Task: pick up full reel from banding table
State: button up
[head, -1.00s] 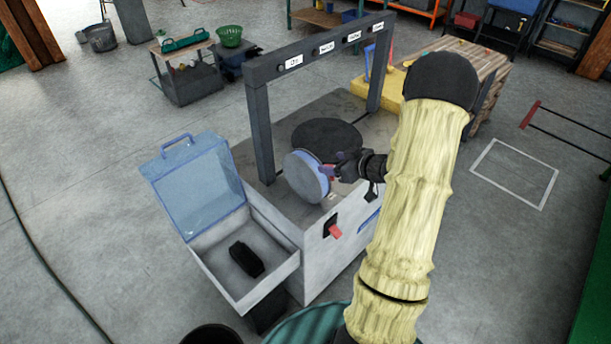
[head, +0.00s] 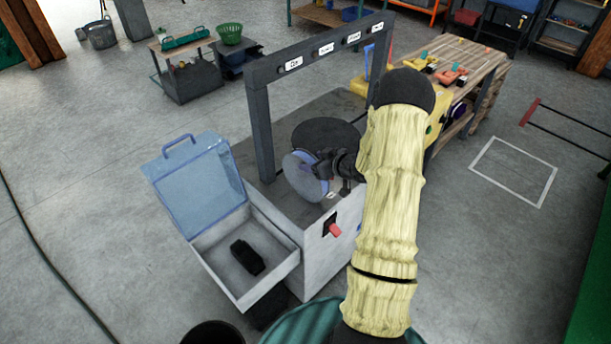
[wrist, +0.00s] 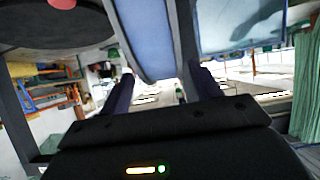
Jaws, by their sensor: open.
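A blue-and-white disc-shaped reel (head: 303,177) stands on edge, slightly tilted, near the front edge of the banding table (head: 349,103). My gripper (head: 326,168) is open at the right side of the reel, very close to it and overlapping its right edge. In the wrist view the reel's blue rim (wrist: 150,38) lies ahead, between the lines of my two spread fingers (wrist: 163,76). Whether the fingers touch the reel cannot be told. A dark round plate (head: 326,132) lies on the tabletop behind the reel. My wrist hides part of the reel and table.
A dark labelled frame (head: 320,55) spans the table. An open box with a clear blue lid (head: 200,185) is at the table's left, a black item (head: 246,258) inside. A red switch (head: 335,230) is on the front. A wooden bench (head: 470,60) stands behind right.

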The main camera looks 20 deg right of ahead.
aim_at(305, 160)
jog(key=x, duration=0.1)
jog(key=p+x, duration=0.1)
jog(key=x, duration=0.1)
jog(key=shift+w+a+f, duration=0.15)
jog(key=shift+a, duration=0.2)
jog(key=shift+w+f, duration=0.3)
jog(key=shift+s, duration=0.1)
jog(key=shift+r, duration=0.1)
grip_shut()
jog(key=shift+r, duration=0.1)
